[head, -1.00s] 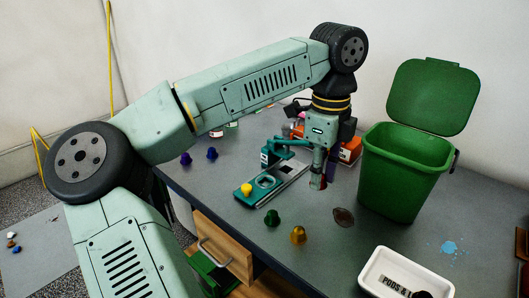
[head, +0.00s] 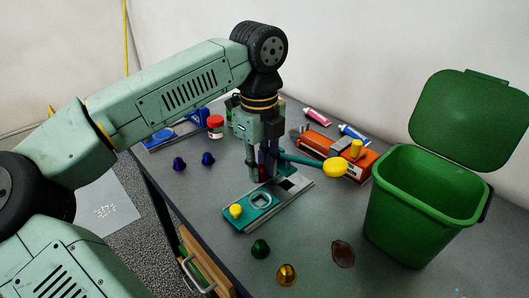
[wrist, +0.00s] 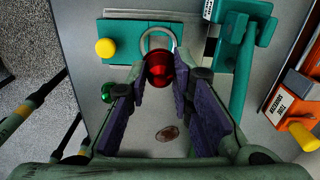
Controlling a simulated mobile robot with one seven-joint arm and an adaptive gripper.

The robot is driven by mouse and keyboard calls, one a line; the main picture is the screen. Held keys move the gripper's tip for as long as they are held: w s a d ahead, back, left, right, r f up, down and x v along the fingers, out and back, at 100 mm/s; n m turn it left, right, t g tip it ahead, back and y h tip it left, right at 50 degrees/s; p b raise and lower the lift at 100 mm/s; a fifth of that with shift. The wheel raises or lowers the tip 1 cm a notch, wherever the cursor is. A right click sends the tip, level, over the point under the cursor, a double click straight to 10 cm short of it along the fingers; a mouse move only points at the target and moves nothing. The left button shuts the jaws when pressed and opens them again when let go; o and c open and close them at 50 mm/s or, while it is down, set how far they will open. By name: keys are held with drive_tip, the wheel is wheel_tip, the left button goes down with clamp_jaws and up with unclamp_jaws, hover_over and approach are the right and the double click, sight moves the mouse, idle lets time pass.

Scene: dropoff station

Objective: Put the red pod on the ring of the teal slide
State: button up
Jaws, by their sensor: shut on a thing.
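The red pod (wrist: 160,68) is between the fingertips of my gripper (wrist: 159,80) in the wrist view. My gripper (head: 264,174) is shut on it and points down beside the slide. In the head view the fingers mostly hide the pod. The teal slide (wrist: 125,32) has a yellow knob (wrist: 105,48) and a pale ring (wrist: 146,40). In the wrist view the pod overlaps the ring's near edge; its height above the ring cannot be told. In the head view the ring (head: 261,199) lies just below the fingertips, on the teal slide (head: 234,223).
A teal lever with a yellow end (head: 334,168) reaches out right of my gripper. An orange machine (head: 322,146) stands behind it. A green bin (head: 415,215) is at the right. A green pod (head: 260,249), a gold pod (head: 287,274) and two purple-blue pods (head: 208,158) stand apart on the table.

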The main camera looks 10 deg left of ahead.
drive_tip(key=shift+s+f+b, duration=0.1)
drive_tip(key=shift+f+b, duration=0.35)
drive_tip(key=shift+f, duration=0.35)
drive_tip(key=shift+f+b, duration=1.7)
drive_tip(key=shift+f, duration=0.75)
drive_tip(key=shift+b, duration=0.45)
drive_tip(key=o, duration=0.8)
drive_tip(key=shift+r, duration=0.1)
drive_tip(key=shift+r+p, duration=2.05)
drive_tip(key=shift+r, duration=1.45)
drive_tip(key=shift+f, duration=0.1)
